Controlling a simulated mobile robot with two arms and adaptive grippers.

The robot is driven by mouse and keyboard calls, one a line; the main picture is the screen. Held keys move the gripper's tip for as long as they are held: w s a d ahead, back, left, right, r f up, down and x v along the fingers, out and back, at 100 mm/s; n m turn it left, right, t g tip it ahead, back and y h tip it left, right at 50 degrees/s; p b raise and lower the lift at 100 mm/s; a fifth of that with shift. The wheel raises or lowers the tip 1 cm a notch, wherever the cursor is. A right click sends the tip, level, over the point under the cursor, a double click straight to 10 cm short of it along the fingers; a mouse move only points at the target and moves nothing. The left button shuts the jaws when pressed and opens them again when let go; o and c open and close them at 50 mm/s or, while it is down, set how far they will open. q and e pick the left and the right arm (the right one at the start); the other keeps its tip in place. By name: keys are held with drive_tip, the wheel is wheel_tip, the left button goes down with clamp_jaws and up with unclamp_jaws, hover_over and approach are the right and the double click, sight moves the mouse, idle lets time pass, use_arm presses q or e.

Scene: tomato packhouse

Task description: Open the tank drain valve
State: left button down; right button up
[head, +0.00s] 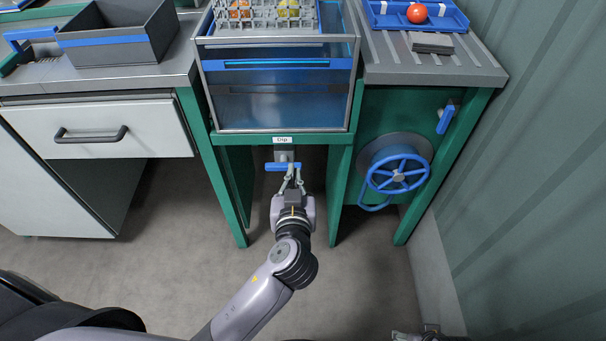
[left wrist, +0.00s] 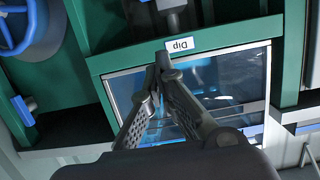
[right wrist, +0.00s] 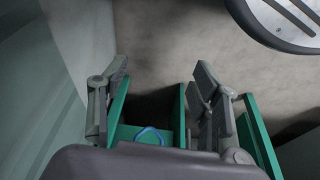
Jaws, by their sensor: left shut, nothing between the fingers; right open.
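The tank (head: 275,90) is a clear-fronted bin with blue liquid, set in a green frame and labelled "Dip" (head: 282,140). Below the label is the drain valve (head: 284,156), a grey body with a blue lever (head: 274,167) lying crosswise. My left gripper (head: 293,174) is shut and empty, its fingertips at the right part of the lever; I cannot tell whether they touch. In the left wrist view my left gripper (left wrist: 160,62) points near the upside-down label, with the valve (left wrist: 173,12) cut off at the top. My right gripper (right wrist: 160,80) is open and empty.
Right of the tank are a blue handwheel (head: 398,174) and a small blue lever (head: 446,118) on a green cabinet. A drawer unit (head: 100,128) stands left. Green legs flank the valve. A corrugated wall (head: 540,170) closes the right side.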

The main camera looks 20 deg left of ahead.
sight(295, 143)
drive_tip(key=shift+r, duration=0.1)
use_arm(q)
drive_tip(key=shift+a, duration=0.1)
drive_tip(key=x, duration=1)
drive_tip(key=shift+b, duration=0.3)
wheel_tip(295, 143, down, 4)
drive_tip(key=shift+b, duration=0.5)
use_arm(e)
wheel_tip(295, 143, up, 6)
drive_tip(key=shift+s, duration=0.15)
drive_tip(key=shift+d, duration=0.15)
